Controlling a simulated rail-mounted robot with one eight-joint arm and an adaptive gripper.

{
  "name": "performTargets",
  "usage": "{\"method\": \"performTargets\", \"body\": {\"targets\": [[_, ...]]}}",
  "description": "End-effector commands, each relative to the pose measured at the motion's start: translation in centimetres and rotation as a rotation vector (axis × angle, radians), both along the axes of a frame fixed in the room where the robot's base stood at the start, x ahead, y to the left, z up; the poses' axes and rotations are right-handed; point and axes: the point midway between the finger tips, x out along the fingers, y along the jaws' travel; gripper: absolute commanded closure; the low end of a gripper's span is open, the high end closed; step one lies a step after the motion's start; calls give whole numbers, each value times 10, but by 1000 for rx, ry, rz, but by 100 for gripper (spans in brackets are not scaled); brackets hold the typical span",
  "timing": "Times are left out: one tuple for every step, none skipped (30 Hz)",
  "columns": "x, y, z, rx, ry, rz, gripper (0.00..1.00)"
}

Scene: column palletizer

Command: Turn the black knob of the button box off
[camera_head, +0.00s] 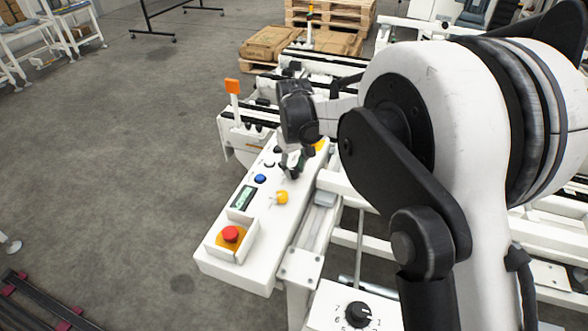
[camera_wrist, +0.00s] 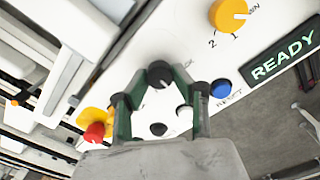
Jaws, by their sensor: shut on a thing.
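The white button box (camera_head: 258,250) stands at the centre of the head view. My gripper (camera_head: 291,168) points down onto its far part. In the wrist view the black knob (camera_wrist: 160,72) lies between the green-lined fingertips (camera_wrist: 158,98) of my gripper, which is shut on it. A short white pointer line shows on the knob. The actual finger contact is hard to make out. In the head view the fingers hide the knob.
The box also bears a yellow knob (camera_head: 282,197), a blue button (camera_head: 260,179), a display reading READY (camera_wrist: 285,62) and a red emergency stop (camera_head: 231,234). A white button (camera_wrist: 184,111) and a black button (camera_wrist: 158,129) sit between my fingers. A numbered dial (camera_head: 358,313) is nearer.

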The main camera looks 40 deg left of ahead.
Motion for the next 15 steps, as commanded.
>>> {"method": "performTargets", "body": {"targets": [[0,0,0,0,0,17,100],[0,0,0,0,0,26,100],[0,0,0,0,0,39,100],[0,0,0,0,0,46,100],[0,0,0,0,0,52,100],[0,0,0,0,0,59,100],[0,0,0,0,0,64,100],[0,0,0,0,0,68,100],[0,0,0,0,0,71,100],[0,0,0,0,0,73,100],[0,0,0,0,0,74,100],[0,0,0,0,0,75,100],[0,0,0,0,0,75,100],[0,0,0,0,0,75,100],[0,0,0,0,0,75,100]]}}
